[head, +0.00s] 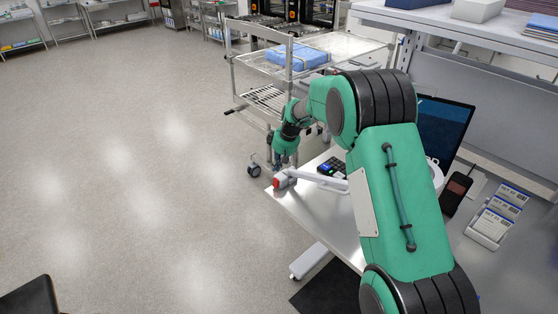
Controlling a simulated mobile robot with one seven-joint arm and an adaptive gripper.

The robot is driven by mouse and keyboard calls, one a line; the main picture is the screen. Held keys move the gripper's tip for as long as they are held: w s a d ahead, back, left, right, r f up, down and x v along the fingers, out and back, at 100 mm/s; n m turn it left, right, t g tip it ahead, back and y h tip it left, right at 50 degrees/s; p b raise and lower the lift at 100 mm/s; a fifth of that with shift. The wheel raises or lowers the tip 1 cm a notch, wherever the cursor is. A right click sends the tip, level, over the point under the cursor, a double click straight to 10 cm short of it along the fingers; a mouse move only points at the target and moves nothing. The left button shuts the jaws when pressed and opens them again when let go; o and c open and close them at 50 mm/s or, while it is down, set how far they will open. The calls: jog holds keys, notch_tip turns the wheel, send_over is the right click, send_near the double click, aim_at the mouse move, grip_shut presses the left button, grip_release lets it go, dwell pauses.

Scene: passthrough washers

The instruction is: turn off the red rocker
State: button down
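A small red part (279,181) shows at the end of a white, bar-like object (318,181) at the table's near left corner. It is too small to tell whether it is the red rocker or which way it is set. My gripper (278,164) points down just above and behind the red part in the picture. Its dark fingers are tiny here, and I cannot tell whether they are open or shut, or whether they touch anything. My green arm hides much of the table's middle.
A steel table (315,215) carries a black keypad device (332,167), a monitor (443,130), a dark handheld (456,193) and a card holder (487,228).

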send_over(275, 184)
jog(key=shift+s+f, duration=0.1)
jog(key=shift+f, duration=2.15)
